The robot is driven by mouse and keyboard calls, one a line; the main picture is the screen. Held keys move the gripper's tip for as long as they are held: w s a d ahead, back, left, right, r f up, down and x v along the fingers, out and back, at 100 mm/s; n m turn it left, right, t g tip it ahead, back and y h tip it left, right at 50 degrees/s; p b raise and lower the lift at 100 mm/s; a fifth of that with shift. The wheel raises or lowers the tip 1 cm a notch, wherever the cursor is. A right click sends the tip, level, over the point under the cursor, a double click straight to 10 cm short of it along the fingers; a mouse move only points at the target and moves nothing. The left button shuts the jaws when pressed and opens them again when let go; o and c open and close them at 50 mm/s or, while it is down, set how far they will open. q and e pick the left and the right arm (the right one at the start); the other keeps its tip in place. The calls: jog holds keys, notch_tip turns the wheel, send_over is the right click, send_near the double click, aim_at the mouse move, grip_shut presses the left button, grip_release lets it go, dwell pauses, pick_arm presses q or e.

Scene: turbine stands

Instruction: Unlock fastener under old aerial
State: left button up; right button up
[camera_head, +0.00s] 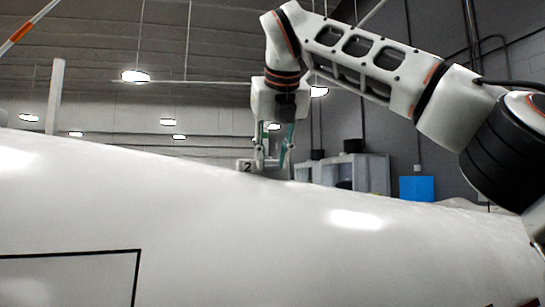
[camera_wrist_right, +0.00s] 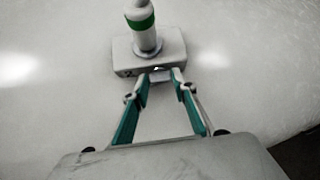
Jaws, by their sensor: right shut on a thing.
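The old aerial (camera_wrist_right: 143,22) is a white rod with a green band, rising from a pale rectangular base (camera_wrist_right: 170,50) in the right wrist view. In the head view, part of a base marked "2" (camera_head: 246,166) shows beside my right gripper (camera_head: 273,160); the aerial's rod is not clear there. The right gripper also shows in the right wrist view (camera_wrist_right: 161,78), its teal-sided fingers closed on a small grey fastener (camera_wrist_right: 160,75) at the base's near edge. The fingers hide part of the fastener, and I cannot see whether it is locked. My left gripper is not in view.
The broad white curved surface (camera_head: 220,235) under the base is mostly clear. A white post (camera_head: 56,97) stands at the left. Grey shelving (camera_head: 365,173) and a blue box (camera_head: 417,188) are in the background on the right.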

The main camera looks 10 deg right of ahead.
dwell(0.8)
jog(key=o, duration=1.1)
jog(key=d+v, duration=0.1)
jog(key=v, duration=1.1)
jog(key=shift+a, duration=0.5)
